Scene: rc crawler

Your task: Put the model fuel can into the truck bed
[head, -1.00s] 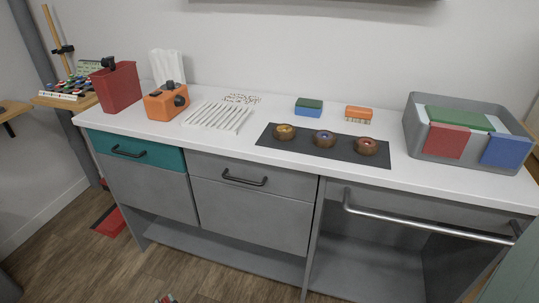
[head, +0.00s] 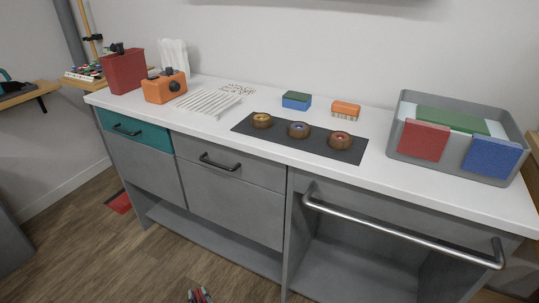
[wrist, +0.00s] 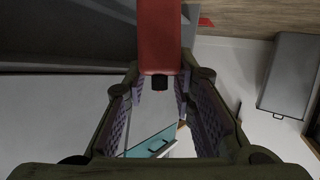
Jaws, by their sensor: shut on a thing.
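In the wrist view a red block-like can with a short black cap, which looks like the model fuel can (wrist: 160,38), reaches in from the top edge, between the finger ends. My gripper (wrist: 167,78) is shut on it, with a dark finger on each side. The can's far end is cut off by the frame. In the head view, only a small dark and red piece shows at the bottom edge, perhaps my gripper with the can. A larger red can with a black cap (head: 123,72) stands at the counter's left end. No truck bed is recognizable in either view.
The white counter (head: 215,124) holds an orange box (head: 165,88), white slats, a dark mat (head: 248,128) with three round brown pieces, two small blocks and a grey bin (head: 400,135). A steel handle (head: 390,230) juts out at right. Floor at lower left looks mostly clear.

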